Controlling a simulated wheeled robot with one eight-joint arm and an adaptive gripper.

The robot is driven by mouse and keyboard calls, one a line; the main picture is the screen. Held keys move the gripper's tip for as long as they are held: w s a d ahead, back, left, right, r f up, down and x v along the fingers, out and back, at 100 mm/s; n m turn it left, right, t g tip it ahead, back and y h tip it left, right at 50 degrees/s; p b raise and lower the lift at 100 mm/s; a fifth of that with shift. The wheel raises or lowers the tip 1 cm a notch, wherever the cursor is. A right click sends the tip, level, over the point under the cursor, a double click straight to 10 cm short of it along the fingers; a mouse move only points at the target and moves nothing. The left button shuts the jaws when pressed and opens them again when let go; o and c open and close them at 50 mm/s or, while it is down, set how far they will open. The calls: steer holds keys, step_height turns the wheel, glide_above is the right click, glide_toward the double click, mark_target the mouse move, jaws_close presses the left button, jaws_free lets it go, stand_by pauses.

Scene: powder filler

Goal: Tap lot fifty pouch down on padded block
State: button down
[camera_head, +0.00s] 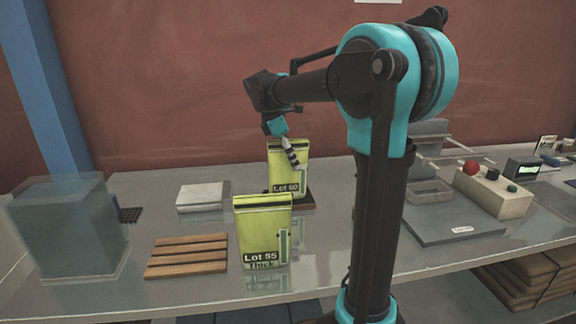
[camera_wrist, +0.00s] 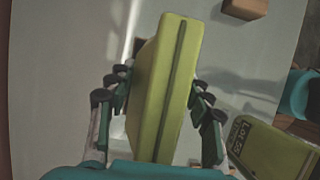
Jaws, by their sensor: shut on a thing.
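The lot fifty pouch (camera_head: 286,167), yellow-green with a dark band and a "Lot 50" label, stands upright at the middle back of the bench. My gripper (camera_head: 293,155) is shut on it from above. In the wrist view the pouch (camera_wrist: 165,90) stands edge-on between the two fingers. A low brown block (camera_head: 309,203) shows at the pouch's lower right; the pouch's bottom edge is hidden, so I cannot tell if they touch. A white, flat-topped block (camera_head: 201,197) lies to the left. I cannot tell which one is the padded block.
The Lot 55 pouch (camera_head: 262,226) stands in front, partly hiding the held pouch. A slatted wooden rack (camera_head: 187,257), a clear bluish box (camera_head: 68,228) and a dark grid mat (camera_head: 130,215) are left. A control box (camera_head: 494,192) stands right. Bench between white block and pouches is clear.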

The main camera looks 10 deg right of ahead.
steer(key=shift+r, duration=0.15)
steer(key=shift+r, duration=1.3)
